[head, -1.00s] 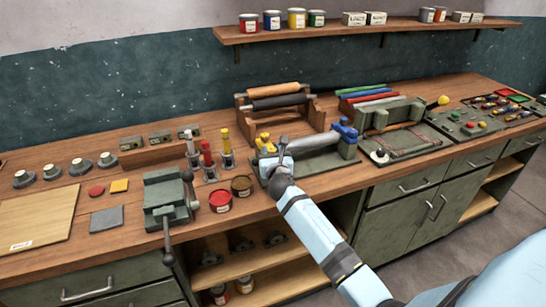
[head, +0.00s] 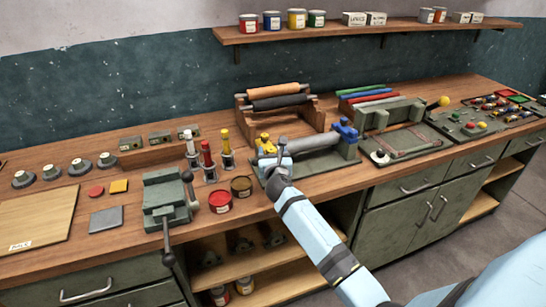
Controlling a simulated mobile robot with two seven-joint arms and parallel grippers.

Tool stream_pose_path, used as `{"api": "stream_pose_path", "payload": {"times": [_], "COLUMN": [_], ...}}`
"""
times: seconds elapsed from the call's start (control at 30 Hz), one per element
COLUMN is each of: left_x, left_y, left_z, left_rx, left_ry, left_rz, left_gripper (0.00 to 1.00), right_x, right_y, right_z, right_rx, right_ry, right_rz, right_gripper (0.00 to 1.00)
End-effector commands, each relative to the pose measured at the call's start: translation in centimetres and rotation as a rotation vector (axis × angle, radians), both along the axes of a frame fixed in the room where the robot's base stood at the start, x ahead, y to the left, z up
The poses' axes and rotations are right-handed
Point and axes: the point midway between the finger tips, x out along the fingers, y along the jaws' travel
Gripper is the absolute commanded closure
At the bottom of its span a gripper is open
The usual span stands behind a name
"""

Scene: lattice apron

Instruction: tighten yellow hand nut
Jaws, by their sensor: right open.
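The yellow hand nut (head: 265,138) sits on the yellow block at the left end of a grey roller (head: 315,141) on a dark base plate. A blue fitting (head: 345,131) stands at the roller's right end. My right gripper (head: 280,150) is open beside the yellow end, just right of and in front of the nut. It hides part of the yellow block and the roller's near end. I cannot tell whether a finger touches the nut. My left gripper is out of view.
A grey vise (head: 165,198), red and brown tins (head: 220,202) and upright tubes with red and yellow tops (head: 206,155) stand to the left. A wooden rack with rollers (head: 277,100) is behind. Another grey press (head: 393,115) stands right.

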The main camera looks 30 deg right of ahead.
Motion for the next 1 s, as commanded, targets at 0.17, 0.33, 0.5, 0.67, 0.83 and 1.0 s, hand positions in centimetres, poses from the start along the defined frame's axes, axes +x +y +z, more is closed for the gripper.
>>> {"api": "stream_pose_path", "payload": {"times": [0.17, 0.33, 0.5, 0.67, 0.83, 1.0], "left_x": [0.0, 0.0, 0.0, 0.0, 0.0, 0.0], "left_y": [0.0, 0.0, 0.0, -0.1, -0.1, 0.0], "left_z": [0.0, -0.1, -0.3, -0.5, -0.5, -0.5], "left_rx": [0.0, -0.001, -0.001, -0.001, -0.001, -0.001], "left_ry": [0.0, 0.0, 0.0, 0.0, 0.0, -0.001], "left_rz": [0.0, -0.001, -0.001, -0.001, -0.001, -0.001], "left_gripper": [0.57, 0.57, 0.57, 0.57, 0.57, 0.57], "right_x": [-1.6, -5.0, -8.4, -10.8, -12.0, -12.2], "right_y": [0.8, 2.6, 4.4, 5.6, 6.2, 6.3], "right_z": [-0.1, -0.2, -0.2, -0.1, -0.1, 0.0], "right_rx": [-0.001, 0.0, 0.0, 0.0, 0.0, 0.0], "right_ry": [0.0, 0.002, 0.001, 0.001, 0.001, 0.001], "right_rz": [0.001, 0.002, 0.002, 0.001, 0.0, -0.001], "right_gripper": [0.38, 0.38, 0.38, 0.38, 0.38, 0.38]}}
